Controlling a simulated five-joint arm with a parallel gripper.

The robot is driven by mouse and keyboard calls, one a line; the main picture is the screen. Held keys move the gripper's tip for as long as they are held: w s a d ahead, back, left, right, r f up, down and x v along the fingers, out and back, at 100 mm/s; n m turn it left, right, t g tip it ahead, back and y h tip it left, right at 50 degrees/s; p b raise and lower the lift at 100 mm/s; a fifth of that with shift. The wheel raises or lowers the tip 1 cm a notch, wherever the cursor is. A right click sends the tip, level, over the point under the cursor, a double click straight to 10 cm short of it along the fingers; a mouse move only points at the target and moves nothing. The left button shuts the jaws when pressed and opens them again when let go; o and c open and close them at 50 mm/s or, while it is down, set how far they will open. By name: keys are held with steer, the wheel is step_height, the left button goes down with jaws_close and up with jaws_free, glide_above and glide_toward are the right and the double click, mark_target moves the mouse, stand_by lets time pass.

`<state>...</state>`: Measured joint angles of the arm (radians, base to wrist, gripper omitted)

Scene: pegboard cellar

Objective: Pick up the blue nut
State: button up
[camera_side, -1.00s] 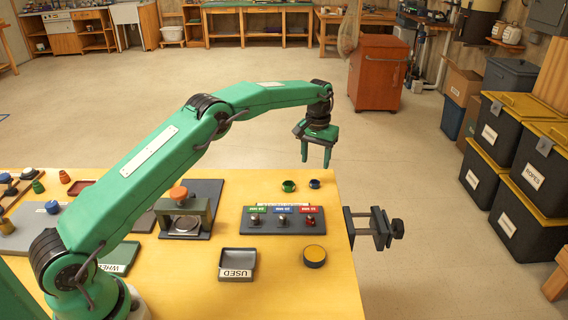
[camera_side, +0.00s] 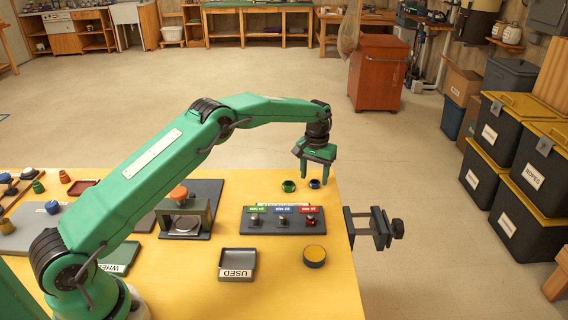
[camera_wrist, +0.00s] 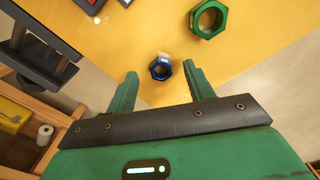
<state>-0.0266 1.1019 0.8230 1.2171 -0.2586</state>
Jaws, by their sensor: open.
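The blue nut (camera_side: 314,184) lies on the yellow table near its far right corner. In the wrist view the blue nut (camera_wrist: 160,68) shows between and just beyond the fingertips. My gripper (camera_side: 317,186) is open and empty, with its fingers pointing down around or just above the nut; I cannot tell the exact height. In the wrist view my gripper (camera_wrist: 161,75) has one finger on each side of the nut, with a gap to both. A green nut (camera_side: 289,186) lies just left of the blue one and also shows in the wrist view (camera_wrist: 193,24).
A dark rack (camera_side: 283,228) with green, blue and red labels stands in front of the nuts. A dark vise (camera_side: 378,228) sticks out from the table's right edge.

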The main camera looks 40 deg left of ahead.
mark_target(315, 184)
steer(key=shift+f, duration=1.15)
steer(key=c, duration=1.1)
